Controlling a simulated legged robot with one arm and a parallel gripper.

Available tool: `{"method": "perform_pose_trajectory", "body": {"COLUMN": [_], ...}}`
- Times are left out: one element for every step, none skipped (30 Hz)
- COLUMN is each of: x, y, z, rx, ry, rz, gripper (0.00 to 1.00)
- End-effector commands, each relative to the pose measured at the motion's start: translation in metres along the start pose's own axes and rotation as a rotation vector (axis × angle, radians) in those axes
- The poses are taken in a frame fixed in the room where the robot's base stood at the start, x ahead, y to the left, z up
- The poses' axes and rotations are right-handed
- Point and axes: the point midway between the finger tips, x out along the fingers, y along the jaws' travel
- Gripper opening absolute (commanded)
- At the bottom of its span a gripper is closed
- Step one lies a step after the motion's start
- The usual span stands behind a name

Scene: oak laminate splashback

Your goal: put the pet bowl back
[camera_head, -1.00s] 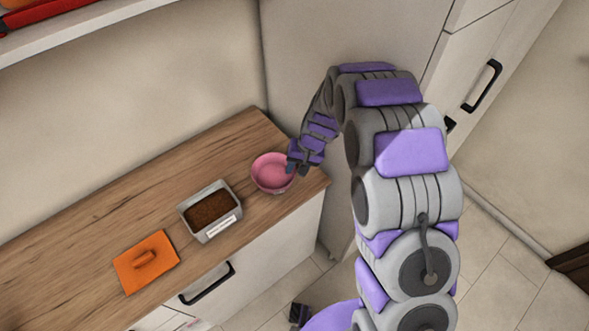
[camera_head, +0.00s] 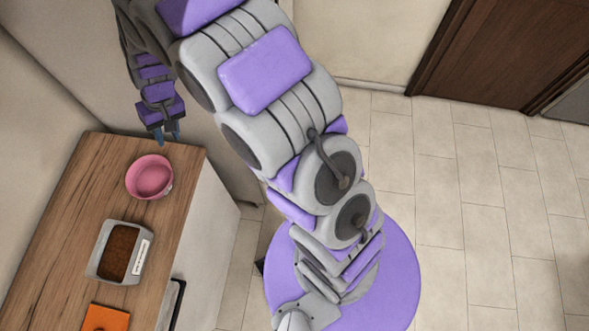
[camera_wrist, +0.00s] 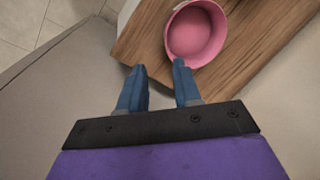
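The pink pet bowl (camera_head: 150,176) stands upright on the wooden counter, near its far end. It looks empty inside. In the wrist view the bowl (camera_wrist: 194,34) is beyond the fingertips, slightly right of centre. My gripper (camera_head: 166,138) hangs above and just past the bowl, apart from it. In the wrist view its two blue fingers (camera_wrist: 158,70) are spread with nothing between them, so it is open and empty.
On the wooden counter (camera_head: 97,187), a grey container (camera_head: 97,262) of brown contents with a white label stands nearer than the bowl. Tiled floor (camera_head: 450,220) is open to the right.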

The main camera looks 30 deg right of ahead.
Motion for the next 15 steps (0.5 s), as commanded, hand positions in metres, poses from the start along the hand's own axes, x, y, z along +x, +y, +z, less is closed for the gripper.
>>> {"method": "perform_pose_trajectory", "body": {"x": [-0.017, -0.025, -0.036, -0.045, -0.052, -0.062, -0.069, -0.076, -0.085, -0.091, -0.096, -0.104, -0.109, -0.114, -0.120], "y": [0.005, 0.008, 0.013, 0.016, 0.020, 0.025, 0.028, 0.031, 0.035, 0.039, 0.042, 0.046, 0.049, 0.052, 0.056], "z": [0.013, 0.021, 0.033, 0.042, 0.051, 0.064, 0.073, 0.082, 0.095, 0.106, 0.117, 0.130, 0.140, 0.151, 0.165], "rx": [0.004, 0.008, 0.012, 0.013, 0.017, 0.022, 0.026, 0.030, 0.035, 0.040, 0.045, 0.049, 0.054, 0.058, 0.066], "ry": [0.001, -0.003, -0.007, -0.009, -0.015, -0.020, -0.021, -0.025, -0.029, -0.035, -0.042, -0.045, -0.048, -0.052, -0.056], "rz": [0.009, 0.014, 0.022, 0.029, 0.035, 0.045, 0.052, 0.059, 0.069, 0.076, 0.083, 0.094, 0.101, 0.109, 0.120], "gripper": [0.33, 0.33, 0.33, 0.33, 0.33, 0.33, 0.33, 0.33, 0.33, 0.33, 0.33, 0.33, 0.33, 0.33, 0.33]}}
